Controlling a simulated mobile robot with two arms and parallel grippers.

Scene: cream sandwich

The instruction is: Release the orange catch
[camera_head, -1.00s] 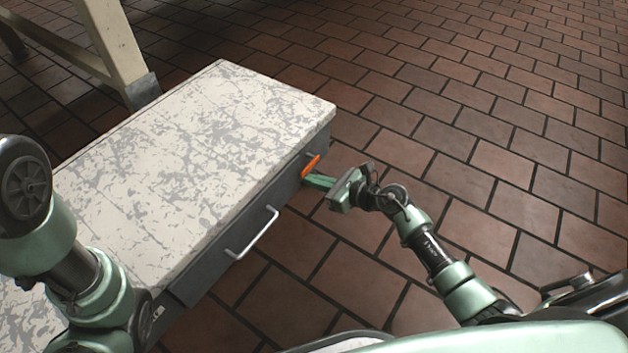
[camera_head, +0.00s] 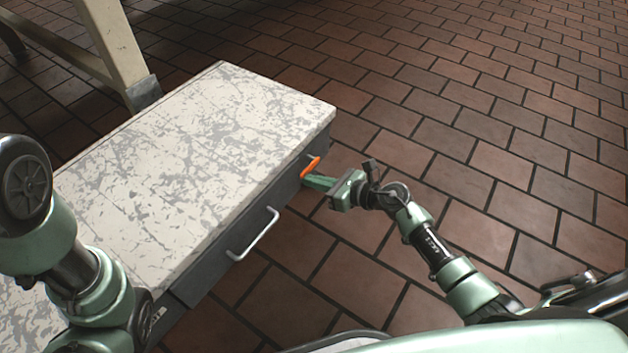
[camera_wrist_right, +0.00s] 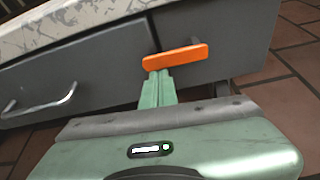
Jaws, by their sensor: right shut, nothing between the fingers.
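The orange catch (camera_head: 310,167) is a small bar on the grey front of the cabinet, near its right end. In the right wrist view the catch (camera_wrist_right: 175,57) lies nearly level, tilted slightly up to the right, across the seam between two drawer fronts. My right gripper (camera_head: 306,181) is shut and empty, its green fingertips at the catch's lower edge. In the right wrist view the fingertips (camera_wrist_right: 157,74) sit just under the catch's left half; I cannot tell whether they touch it. My left gripper is out of view; only my left arm shows.
The cabinet (camera_head: 200,150) has a worn white top, clear of objects. A drawer with a metal handle (camera_head: 254,235) is left of the catch, also seen in the right wrist view (camera_wrist_right: 40,103). A beige table leg (camera_head: 112,45) stands behind. Open brick floor lies to the right.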

